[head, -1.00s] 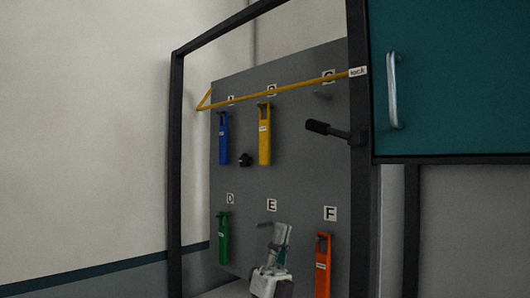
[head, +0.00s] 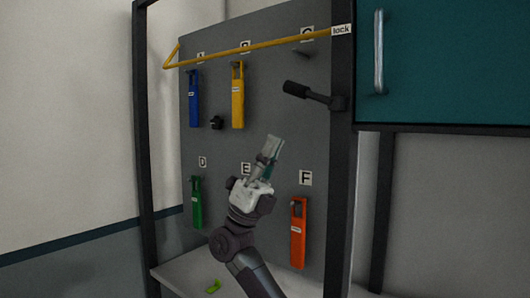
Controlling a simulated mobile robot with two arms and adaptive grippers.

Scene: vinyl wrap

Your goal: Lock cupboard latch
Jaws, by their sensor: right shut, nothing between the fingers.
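The teal cupboard (head: 450,70) is at the upper right, with a vertical silver handle (head: 379,52). A latch lever with a black grip (head: 296,89) sticks out to the left from the dark post beside the cupboard, tilted slightly. A "lock" label (head: 341,30) is on the post above it. My right gripper (head: 273,142) is shut and empty, pointing up in front of the grey board, below and left of the lever and apart from it. Its fingers hide part of the board near label E. My left gripper is not in view.
The grey board (head: 265,100) carries hanging blue (head: 194,100), yellow (head: 238,95), green (head: 197,203) and orange (head: 298,232) tools. A yellow rod (head: 250,47) crosses its top. A small green piece (head: 213,286) lies on the pale shelf (head: 175,275) below.

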